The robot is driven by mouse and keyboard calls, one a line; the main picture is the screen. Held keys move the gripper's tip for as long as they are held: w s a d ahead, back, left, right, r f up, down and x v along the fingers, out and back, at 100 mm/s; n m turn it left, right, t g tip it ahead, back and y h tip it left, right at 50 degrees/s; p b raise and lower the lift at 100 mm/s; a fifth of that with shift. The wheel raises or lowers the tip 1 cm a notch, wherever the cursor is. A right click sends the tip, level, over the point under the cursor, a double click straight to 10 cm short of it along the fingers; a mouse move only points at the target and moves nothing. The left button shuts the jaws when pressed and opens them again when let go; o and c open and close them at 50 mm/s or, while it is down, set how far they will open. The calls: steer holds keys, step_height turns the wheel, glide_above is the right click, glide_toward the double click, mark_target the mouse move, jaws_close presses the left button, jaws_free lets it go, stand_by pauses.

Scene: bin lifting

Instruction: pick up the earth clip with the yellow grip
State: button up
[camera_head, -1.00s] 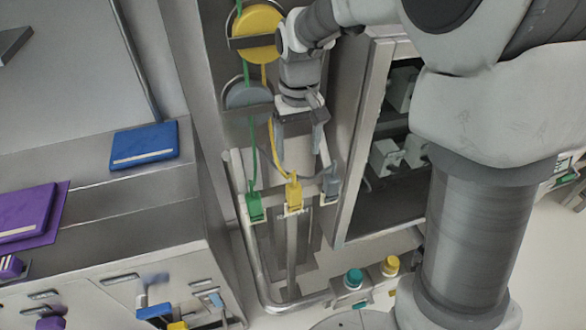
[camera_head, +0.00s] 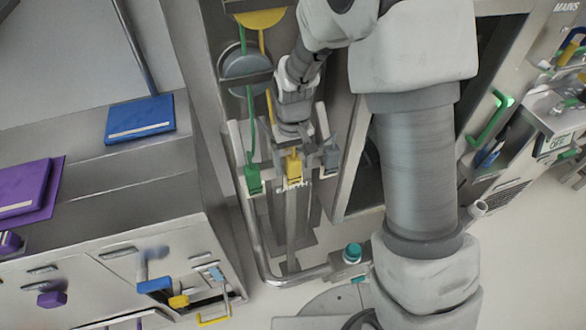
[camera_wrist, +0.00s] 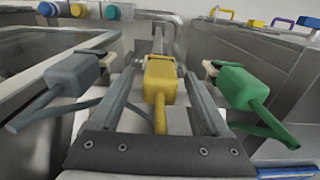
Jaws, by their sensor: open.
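The earth clip with the yellow grip (camera_head: 294,168) hangs on the rail, between a green clip (camera_head: 254,180) on its left and a grey clip (camera_head: 331,157) on its right. In the wrist view the yellow clip (camera_wrist: 160,80) lies between my gripper's two fingers, with its cable running towards the palm. My gripper (camera_wrist: 160,82) is open, one finger on each side of the yellow grip, with gaps showing. The grey clip (camera_wrist: 73,70) and the green clip (camera_wrist: 238,85) stand outside the fingers. In the head view my gripper (camera_head: 292,150) is just behind the yellow clip, fingertips partly hidden.
The metal tube frame (camera_head: 254,255) surrounds the clips. Yellow (camera_head: 262,17) and grey (camera_head: 245,65) cable reels are above. An open cabinet stands to the right. A drawer bench with a blue book (camera_head: 140,118) and purple book (camera_head: 25,190) is at left.

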steer(key=shift+f, duration=0.3)
jaws_close()
stand_by(0.3)
